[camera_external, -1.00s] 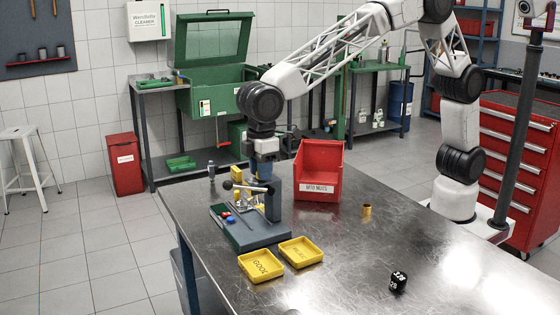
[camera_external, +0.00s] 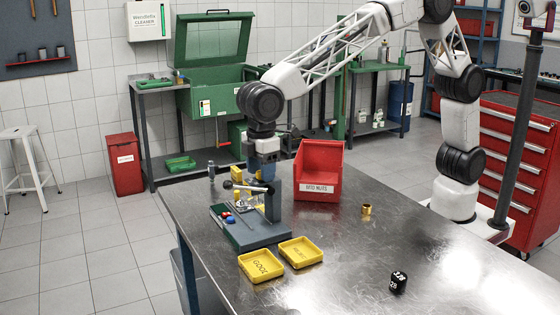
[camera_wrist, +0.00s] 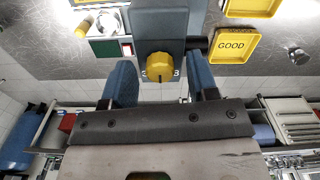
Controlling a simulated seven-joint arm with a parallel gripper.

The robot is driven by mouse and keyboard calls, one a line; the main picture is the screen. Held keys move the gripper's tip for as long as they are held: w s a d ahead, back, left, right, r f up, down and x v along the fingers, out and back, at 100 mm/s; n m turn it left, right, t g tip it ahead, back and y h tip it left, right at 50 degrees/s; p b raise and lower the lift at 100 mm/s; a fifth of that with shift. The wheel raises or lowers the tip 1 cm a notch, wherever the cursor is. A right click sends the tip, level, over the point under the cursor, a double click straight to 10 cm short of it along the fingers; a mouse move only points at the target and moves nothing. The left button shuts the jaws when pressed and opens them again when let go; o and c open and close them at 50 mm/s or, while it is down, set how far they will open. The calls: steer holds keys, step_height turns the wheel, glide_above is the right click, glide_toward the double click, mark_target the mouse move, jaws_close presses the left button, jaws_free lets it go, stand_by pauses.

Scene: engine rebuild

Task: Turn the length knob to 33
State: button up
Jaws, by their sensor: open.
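A grey bench fixture (camera_external: 250,232) with an upright post stands on the metal table. In the wrist view a round yellow knob (camera_wrist: 159,66) with a dark pointer line sits on the grey housing (camera_wrist: 158,22). Letters beside the knob are partly covered, and I cannot read its setting or any length label. My gripper (camera_wrist: 161,76) is open, with one blue finger on each side of the knob and visible gaps between. In the outside view my gripper (camera_external: 262,166) points down at the top of the post, and the knob cannot be made out there.
Two yellow trays, one marked GOOD (camera_external: 261,266) and another (camera_external: 301,252), lie in front of the fixture. A red bin (camera_external: 319,168) stands behind to the right.

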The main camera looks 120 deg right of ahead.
steer(key=shift+r, duration=3.9)
steer(key=shift+s+r, duration=0.3)
steer(key=shift+s, duration=0.2)
steer(key=s+r+m+t, duration=0.1)
steer(key=s+r, duration=0.2)
steer(key=s, duration=1.3)
steer(key=s+r, duration=0.3)
steer(key=s, duration=1.2)
steer(key=s+f, duration=0.4)
steer(key=s, duration=0.9)
steer(key=s+f+m+t, duration=0.1)
steer(key=s+f, duration=0.3)
steer(key=s, duration=0.9)
steer(key=shift+s+d+f+t, duration=0.2)
steer(key=shift+d+f+t, duration=0.1)
steer(key=shift+d, duration=0.15)
